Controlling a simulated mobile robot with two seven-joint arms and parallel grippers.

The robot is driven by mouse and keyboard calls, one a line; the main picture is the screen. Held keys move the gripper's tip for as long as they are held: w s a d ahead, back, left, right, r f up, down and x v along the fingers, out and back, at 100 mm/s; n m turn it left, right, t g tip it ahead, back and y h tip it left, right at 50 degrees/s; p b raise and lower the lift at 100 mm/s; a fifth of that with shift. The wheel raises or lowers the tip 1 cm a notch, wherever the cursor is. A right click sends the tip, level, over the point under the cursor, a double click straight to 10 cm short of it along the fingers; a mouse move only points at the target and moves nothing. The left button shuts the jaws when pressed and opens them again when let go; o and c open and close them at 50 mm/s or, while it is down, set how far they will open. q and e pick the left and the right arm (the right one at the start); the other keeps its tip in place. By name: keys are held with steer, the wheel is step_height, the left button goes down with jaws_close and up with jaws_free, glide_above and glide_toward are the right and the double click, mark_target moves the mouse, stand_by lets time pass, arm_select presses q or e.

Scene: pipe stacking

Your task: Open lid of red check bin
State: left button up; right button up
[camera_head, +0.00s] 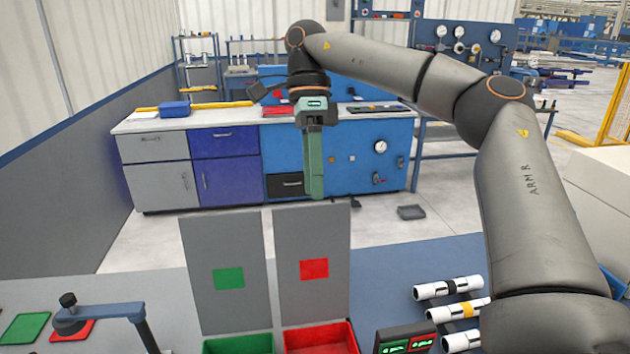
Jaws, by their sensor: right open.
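The red check bin (322,338) is at the bottom middle of the view, its inside visible from above and its near part cut off by the frame edge. Its grey lid (312,232) with a red square stands upright behind it, so the bin is open. My right gripper (314,192) hangs down with its green fingers in front of the lid's upper part as seen here. It appears empty, and one finger hides the other. I cannot tell whether it touches the lid. My left gripper is out of view.
A green bin (238,346) stands left of the red one, its grey lid (223,240) also upright. White pipes (448,288) and a display (405,339) lie to the right. A blue-armed fixture (98,312) and green and red pads are at left.

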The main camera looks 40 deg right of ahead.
steer(key=s+a+r, duration=0.1)
steer(key=s, duration=0.1)
steer(key=s+a+r, duration=0.1)
steer(key=s+a, duration=0.1)
steer(key=shift+a+r, duration=0.2)
steer(key=shift+a, duration=0.05)
steer(key=shift+s, duration=0.1)
stand_by(0.4)
